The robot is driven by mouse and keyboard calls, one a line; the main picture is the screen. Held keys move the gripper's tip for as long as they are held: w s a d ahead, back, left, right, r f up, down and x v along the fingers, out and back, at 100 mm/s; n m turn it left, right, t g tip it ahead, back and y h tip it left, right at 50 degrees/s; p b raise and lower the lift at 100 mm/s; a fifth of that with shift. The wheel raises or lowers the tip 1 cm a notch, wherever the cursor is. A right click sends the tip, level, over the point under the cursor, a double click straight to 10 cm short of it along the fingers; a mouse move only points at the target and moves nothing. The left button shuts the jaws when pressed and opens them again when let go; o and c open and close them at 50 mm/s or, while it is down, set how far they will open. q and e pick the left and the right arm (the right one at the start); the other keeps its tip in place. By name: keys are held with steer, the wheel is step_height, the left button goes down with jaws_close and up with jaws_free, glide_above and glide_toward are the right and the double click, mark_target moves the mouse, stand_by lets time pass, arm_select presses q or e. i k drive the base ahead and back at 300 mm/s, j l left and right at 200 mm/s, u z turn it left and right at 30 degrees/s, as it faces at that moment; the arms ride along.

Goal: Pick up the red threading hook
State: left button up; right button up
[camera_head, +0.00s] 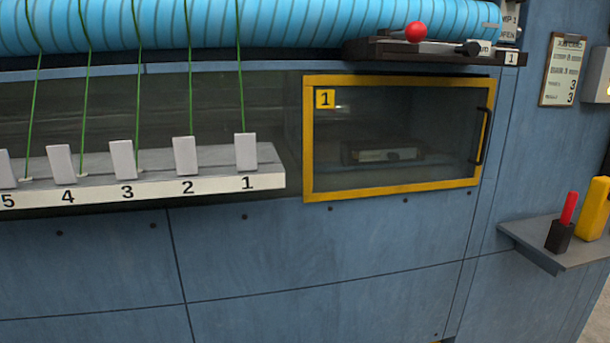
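A red upright handle, which looks like the red threading hook (569,208), stands in a small black holder (559,237) on a grey shelf (540,236) at the right of the head view. Only its red upper part shows; its lower part is hidden inside the holder. Neither of my grippers is in view.
A yellow object (593,209) stands on the shelf just right of the holder. A yellow-framed window door (309,150) marked 1 is in the blue machine front. A numbered ledge (222,182) with white tabs and green threads juts out at left. A red-knobbed lever (415,32) is above.

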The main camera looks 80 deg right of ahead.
mark_target(573, 196)
steer(key=z, duration=4.2)
steer(key=u, duration=2.7)
steer(key=l+z, duration=0.3)
steer(key=l, duration=0.25)
steer(key=k+l+z, duration=0.1)
steer(key=l+z, duration=0.15)
steer(key=l, duration=0.35)
